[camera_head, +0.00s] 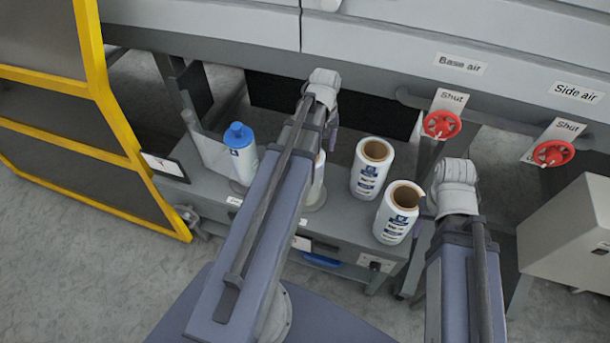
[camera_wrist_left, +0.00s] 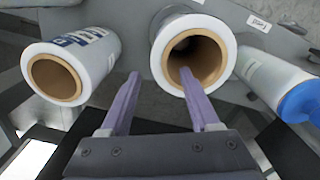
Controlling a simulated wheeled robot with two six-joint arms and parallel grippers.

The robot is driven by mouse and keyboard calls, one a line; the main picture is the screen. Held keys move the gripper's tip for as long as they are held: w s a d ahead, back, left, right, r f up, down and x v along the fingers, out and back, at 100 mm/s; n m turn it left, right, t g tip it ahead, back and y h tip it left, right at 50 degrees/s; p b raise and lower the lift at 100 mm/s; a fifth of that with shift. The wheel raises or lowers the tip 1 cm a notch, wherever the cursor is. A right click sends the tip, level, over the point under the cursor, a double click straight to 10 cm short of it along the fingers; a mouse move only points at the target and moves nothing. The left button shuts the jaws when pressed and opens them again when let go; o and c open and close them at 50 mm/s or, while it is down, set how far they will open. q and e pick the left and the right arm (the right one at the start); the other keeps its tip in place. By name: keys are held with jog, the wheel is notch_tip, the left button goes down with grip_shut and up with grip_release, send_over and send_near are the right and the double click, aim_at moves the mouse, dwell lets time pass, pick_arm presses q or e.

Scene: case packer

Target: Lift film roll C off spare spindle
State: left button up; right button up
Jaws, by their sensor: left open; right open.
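Two white film rolls with brown cores, a middle one (camera_head: 372,167) and a right one (camera_head: 398,213), stand on the grey bench. Another white roll (camera_head: 318,186) is mostly hidden behind my left arm. In the left wrist view a roll (camera_wrist_left: 228,42) faces the camera with its core open. My left gripper (camera_wrist_left: 159,77) is open; its right finger overlaps that core, its left finger is beside the roll. I cannot tell whether the fingertip is inside. No letter marks roll C.
A blue-capped white roll or bottle (camera_head: 243,160) stands left on the bench (camera_head: 345,232), and also shows in the wrist view (camera_wrist_left: 270,80). Red valve wheels (camera_head: 441,125) and (camera_head: 553,153) are at right. A yellow-framed guard (camera_head: 120,155) is at left; a grey box (camera_head: 565,235) stands right.

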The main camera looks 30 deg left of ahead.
pick_arm(q)
jog(key=shift+s+d+f+b, duration=0.1)
jog(key=shift+d+f+b, duration=0.05)
jog(key=shift+f+b, duration=1.75)
jog(key=shift+s+d+f+b, duration=0.1)
jog(key=shift+f+b, duration=1.6)
jog(key=shift+f, duration=0.25)
jog(key=shift+r, duration=0.1)
jog(key=shift+c, duration=0.2)
grip_shut()
